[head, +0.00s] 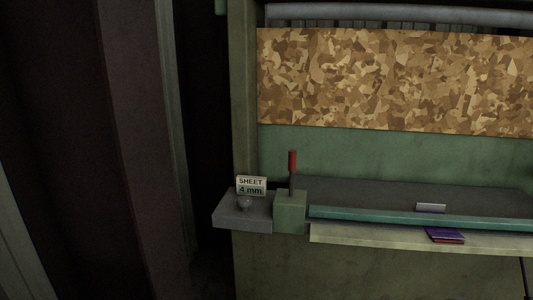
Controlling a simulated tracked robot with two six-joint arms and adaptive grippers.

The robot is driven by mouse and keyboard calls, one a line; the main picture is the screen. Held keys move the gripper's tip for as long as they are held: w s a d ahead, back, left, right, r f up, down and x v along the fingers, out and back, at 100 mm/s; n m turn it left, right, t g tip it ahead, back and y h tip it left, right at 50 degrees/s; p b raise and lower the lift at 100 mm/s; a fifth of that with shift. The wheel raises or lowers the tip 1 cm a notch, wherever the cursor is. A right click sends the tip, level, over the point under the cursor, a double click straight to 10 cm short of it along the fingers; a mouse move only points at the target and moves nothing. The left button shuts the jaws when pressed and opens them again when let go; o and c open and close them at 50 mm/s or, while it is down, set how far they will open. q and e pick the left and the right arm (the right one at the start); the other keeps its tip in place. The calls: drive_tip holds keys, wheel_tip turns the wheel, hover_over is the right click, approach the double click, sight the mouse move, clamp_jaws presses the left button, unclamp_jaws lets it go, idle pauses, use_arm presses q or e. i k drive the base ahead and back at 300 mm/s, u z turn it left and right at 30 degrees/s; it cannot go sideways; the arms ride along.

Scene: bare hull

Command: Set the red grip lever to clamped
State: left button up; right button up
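The red grip lever (292,161) stands upright on a green block (289,212) at the left end of the machine's ledge. Its handle is red and its lower stem is thin and dark. I see no marking for its positions. Neither of my grippers shows in the head view.
A sign reading "SHEET 4 mm" (251,186) stands behind a small grey knob (244,203) on a grey shelf (235,223) left of the block. A mottled brown board (395,80) spans the back. A purple and red item (445,235) lies on the pale lower ledge (375,236).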

sight(292, 152)
drive_tip(key=z, duration=0.2)
drive_tip(key=i, duration=0.95)
drive_tip(key=z, duration=0.75)
